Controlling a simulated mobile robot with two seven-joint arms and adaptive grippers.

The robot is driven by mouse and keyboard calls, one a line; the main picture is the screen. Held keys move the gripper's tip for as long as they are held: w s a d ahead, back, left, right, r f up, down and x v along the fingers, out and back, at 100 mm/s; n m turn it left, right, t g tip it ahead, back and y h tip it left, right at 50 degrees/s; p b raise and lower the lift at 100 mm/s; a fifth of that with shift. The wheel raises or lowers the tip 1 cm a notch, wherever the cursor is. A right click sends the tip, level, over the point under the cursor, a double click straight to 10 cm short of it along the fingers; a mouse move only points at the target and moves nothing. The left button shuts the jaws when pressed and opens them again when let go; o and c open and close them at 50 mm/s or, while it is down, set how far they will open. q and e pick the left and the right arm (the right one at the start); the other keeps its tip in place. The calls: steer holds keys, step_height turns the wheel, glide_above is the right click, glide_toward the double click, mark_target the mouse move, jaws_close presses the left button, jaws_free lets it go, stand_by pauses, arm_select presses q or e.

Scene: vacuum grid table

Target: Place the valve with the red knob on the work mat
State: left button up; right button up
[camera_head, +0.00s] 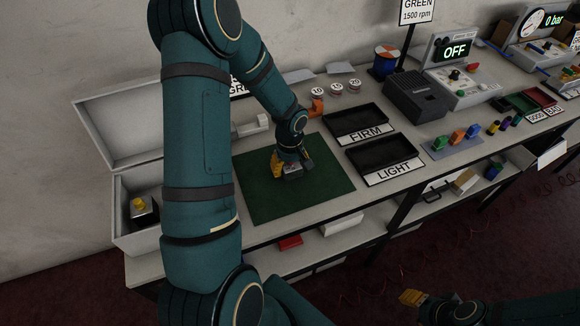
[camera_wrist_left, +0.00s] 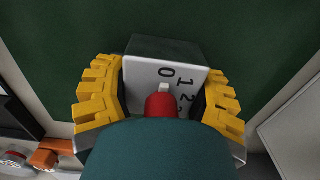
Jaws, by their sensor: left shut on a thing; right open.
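The valve is a dark block with a white numbered face and a red knob (camera_wrist_left: 160,105). In the left wrist view the valve (camera_wrist_left: 148,76) sits between the yellow fingers of my left gripper (camera_wrist_left: 165,108), which is shut on it. In the head view my left gripper (camera_head: 292,164) holds the valve (camera_head: 293,174) low over the green work mat (camera_head: 262,202), at or just above its surface; I cannot tell whether it touches. The knob is hidden there. My right gripper (camera_head: 412,298) is open, low at the bottom right, away from the table.
An open grey box (camera_head: 122,215) at the left holds a dark block with a yellow knob (camera_head: 139,204). Black trays labelled FIRM (camera_head: 352,121) and LIGHT (camera_head: 385,153) lie right of the mat. An orange part (camera_head: 316,106) stands behind it. Much of the mat is bare.

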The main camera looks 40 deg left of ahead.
arm_select(q)
steer(key=shift+r, duration=0.1)
steer(key=o, duration=1.4)
steer(key=shift+r, duration=0.1)
step_height(320, 180, up, 12)
steer(key=shift+f+p, duration=0.1)
steer(key=shift+p, duration=0.75)
steer(key=shift+s+d, duration=0.1)
